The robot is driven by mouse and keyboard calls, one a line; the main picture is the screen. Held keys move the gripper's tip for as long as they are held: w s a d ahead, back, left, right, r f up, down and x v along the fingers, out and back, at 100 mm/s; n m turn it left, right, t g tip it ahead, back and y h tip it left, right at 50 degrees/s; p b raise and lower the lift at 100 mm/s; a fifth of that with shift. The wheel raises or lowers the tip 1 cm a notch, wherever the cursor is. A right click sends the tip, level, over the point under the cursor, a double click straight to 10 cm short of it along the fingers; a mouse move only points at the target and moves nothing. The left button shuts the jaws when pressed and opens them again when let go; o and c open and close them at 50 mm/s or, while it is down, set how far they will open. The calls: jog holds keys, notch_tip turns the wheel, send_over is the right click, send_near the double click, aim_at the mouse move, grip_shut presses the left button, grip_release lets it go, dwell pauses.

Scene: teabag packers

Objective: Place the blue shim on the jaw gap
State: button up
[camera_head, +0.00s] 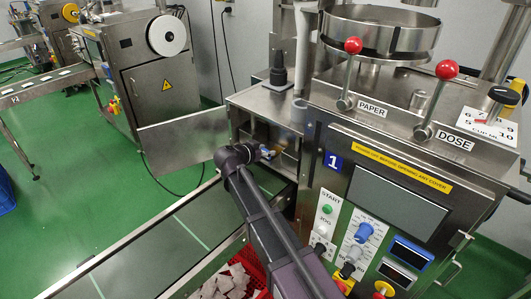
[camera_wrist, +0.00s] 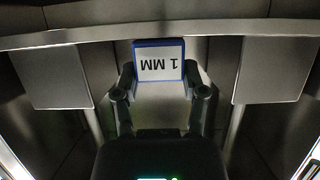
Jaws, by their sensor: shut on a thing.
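The blue shim (camera_wrist: 160,44) is a small blue-edged plate with a white "1 MM" label, upside down in the wrist view. My gripper (camera_wrist: 159,82) is shut on it, one finger at each side. In the head view, my gripper (camera_head: 266,152) reaches into the open cavity of the machine marked 1, with a small blue patch at its tip. In the wrist view, a grey block stands at the left (camera_wrist: 52,75) and another at the right (camera_wrist: 275,70), with the shim between them and apart from both. I cannot tell whether these are the jaws.
A metal bar (camera_wrist: 230,27) crosses above the shim in the wrist view. The machine's front panel (camera_head: 400,200) with knobs and buttons stands right of my arm. A open metal door (camera_head: 185,140) is at the left. A red crate (camera_head: 262,276) of teabags sits below.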

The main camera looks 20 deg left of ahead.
jog(key=shift+f, duration=0.2)
jog(key=o, duration=1)
jog(key=shift+r, duration=0.15)
jog(key=shift+r, duration=0.15)
jog(key=p+v, duration=0.4)
jog(key=v, duration=0.8)
jog(key=shift+p, duration=0.3)
